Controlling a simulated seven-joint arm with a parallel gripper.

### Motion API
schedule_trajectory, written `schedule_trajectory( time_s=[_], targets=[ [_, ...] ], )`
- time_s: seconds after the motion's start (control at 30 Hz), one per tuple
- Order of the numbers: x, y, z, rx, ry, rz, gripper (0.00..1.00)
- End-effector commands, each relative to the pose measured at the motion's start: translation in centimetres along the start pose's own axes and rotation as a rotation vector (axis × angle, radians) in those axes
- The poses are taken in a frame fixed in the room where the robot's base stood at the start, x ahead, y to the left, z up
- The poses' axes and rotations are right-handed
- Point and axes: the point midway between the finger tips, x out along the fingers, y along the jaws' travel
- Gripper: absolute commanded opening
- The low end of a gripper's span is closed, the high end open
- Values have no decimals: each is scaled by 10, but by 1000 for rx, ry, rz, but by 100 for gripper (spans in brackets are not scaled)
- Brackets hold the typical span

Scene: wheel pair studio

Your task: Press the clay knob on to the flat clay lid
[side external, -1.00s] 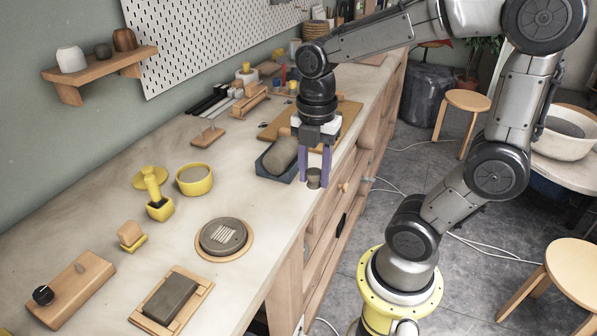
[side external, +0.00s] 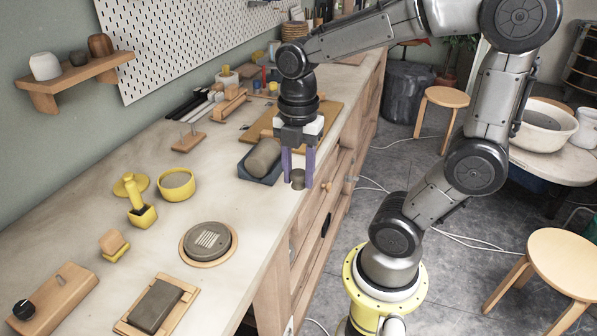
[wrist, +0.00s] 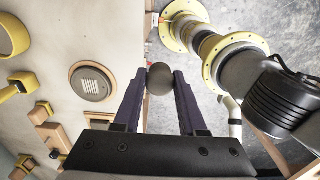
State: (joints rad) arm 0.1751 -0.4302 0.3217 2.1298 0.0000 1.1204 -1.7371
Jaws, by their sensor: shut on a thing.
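The flat clay lid (side external: 212,237) is a dark grey disc with pale scored lines in its middle. It lies on a round wooden board (side external: 186,256) near the bench's front edge, and it also shows in the wrist view (wrist: 90,96), left of my fingers. My gripper (side external: 298,172) has two purple fingers pointing down, beyond the lid near the bench edge. It is shut on the dark clay knob (side external: 298,182), which shows as a round form between the fingertips in the wrist view (wrist: 160,79). The knob is clear of the lid. Its height above the bench is hard to tell.
A blue tray (side external: 262,178) with a grey clay roll stands just left of my gripper. A yellow bowl (side external: 177,191), a yellow pot with a tool (side external: 142,217) and a framed clay slab (side external: 156,306) surround the lid. Bare bench lies between tray and lid.

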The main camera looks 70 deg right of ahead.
Motion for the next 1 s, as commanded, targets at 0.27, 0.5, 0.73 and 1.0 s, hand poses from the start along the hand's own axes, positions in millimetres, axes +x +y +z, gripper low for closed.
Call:
schedule_trajectory(
  time_s=[0.27, 0.5, 0.73, 1.0],
  targets=[
    [-13, 52, -2, 131, 0, -4, 0],
    [-1, 129, -40, 131, -1, -5, 0],
    [29, 168, -89, 43, -1, -3, 0],
    [45, 168, -108, -8, 0, 1, 0]
  ],
)
